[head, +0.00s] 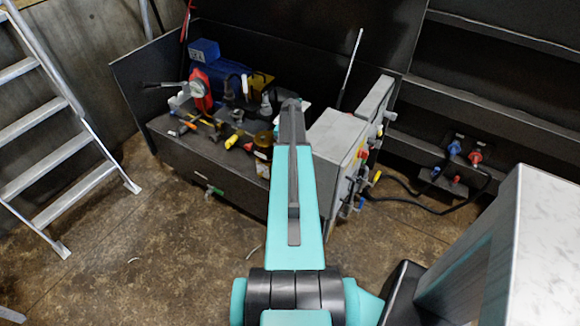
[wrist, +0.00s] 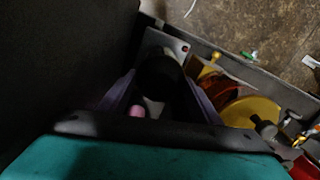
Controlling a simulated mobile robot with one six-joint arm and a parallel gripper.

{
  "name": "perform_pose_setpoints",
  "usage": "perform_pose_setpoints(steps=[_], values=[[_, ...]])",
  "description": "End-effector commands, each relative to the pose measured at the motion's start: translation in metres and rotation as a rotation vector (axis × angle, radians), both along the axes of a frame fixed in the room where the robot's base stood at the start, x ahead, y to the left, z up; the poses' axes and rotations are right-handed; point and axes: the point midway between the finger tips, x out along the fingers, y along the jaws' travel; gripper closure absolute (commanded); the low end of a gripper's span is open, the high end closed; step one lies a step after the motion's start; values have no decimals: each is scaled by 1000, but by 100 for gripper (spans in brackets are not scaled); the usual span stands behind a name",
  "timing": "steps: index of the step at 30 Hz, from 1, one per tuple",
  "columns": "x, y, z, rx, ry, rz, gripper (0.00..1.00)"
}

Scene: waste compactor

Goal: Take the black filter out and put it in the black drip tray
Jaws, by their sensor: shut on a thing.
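In the wrist view my gripper (wrist: 158,88) has its two purplish fingers closed on either side of a dark, rounded black thing, which looks like the black filter (wrist: 160,72). The picture is too dark to tell whether the filter is free of its seat. In the head view my arm reaches over the hydraulic unit and hides the gripper and filter. A dark, walled, tray-like base (head: 215,178) stands under the unit; I cannot tell whether it is the black drip tray. Its rim also shows in the wrist view (wrist: 238,66).
A red and blue motor (head: 203,88) stands at the unit's left. A grey electrical cabinet (head: 335,140) stands close on my arm's right. A yellow round part (wrist: 250,115) is right of the gripper. A ladder (head: 65,150) leans at left. The front floor is clear.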

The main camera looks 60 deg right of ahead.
Motion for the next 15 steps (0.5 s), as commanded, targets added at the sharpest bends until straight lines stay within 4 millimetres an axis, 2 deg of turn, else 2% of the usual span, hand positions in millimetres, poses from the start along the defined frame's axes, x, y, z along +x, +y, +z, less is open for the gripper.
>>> perform_pose_setpoints(steps=[1, 9, 15], values=[[-13, 2, -2, 11, 27, 27, 88], [-12, 2, -1, 10, 28, 185, 89], [-12, 2, -1, 10, 28, 213, 89]])
